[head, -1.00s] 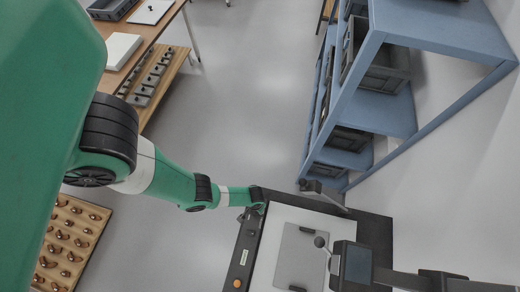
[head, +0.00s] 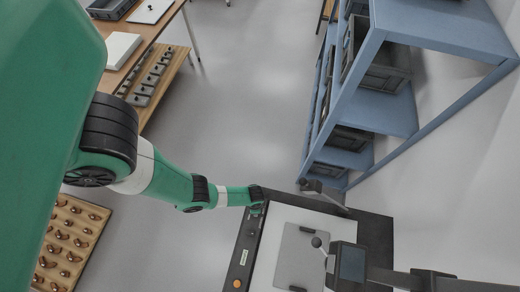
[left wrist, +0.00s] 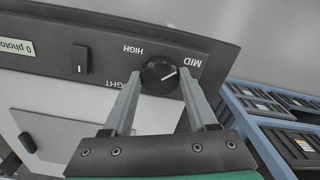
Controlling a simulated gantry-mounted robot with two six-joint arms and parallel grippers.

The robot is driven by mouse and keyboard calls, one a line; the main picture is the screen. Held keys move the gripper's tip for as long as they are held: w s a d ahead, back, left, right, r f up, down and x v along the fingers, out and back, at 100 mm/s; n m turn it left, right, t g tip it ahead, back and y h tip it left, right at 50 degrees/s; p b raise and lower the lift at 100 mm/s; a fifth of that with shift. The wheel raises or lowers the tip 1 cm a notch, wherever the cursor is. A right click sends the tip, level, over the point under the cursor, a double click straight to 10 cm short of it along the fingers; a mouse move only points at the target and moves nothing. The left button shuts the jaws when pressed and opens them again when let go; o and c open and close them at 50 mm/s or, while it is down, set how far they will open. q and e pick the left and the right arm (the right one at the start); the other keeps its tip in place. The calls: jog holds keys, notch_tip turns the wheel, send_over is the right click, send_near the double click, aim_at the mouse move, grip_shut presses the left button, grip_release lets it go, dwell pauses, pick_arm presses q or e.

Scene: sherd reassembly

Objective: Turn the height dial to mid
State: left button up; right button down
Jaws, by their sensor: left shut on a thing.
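The height dial (left wrist: 158,75) is a round black knob on a dark panel (left wrist: 205,45) in the left wrist view. Its white pointer mark slants to the right, toward the printed word MID (left wrist: 195,62). The word HIGH (left wrist: 133,50) is printed to its upper left; both words appear upside down. My left gripper (left wrist: 160,78) is shut on the dial, one finger on each side. In the head view my left arm reaches the panel's far end, where the wrist hides the dial. My right gripper is not in view.
A switch (left wrist: 81,60) and a label (left wrist: 31,49) sit along the same panel. In the head view, the station has a grey board (head: 300,255), an orange button (head: 237,284) and a small screen (head: 353,263). A blue shelf (head: 400,110) stands close behind it. Open floor lies to the left.

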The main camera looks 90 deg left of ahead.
pick_arm(q)
jog(key=shift+m, duration=1.2)
jog(key=o, duration=1.4)
notch_tip(320, 180, up, 12)
jog(key=p, duration=1)
jog(key=shift+f+p, duration=0.15)
jog(key=shift+p, duration=0.15)
jog(key=shift+f, duration=0.1)
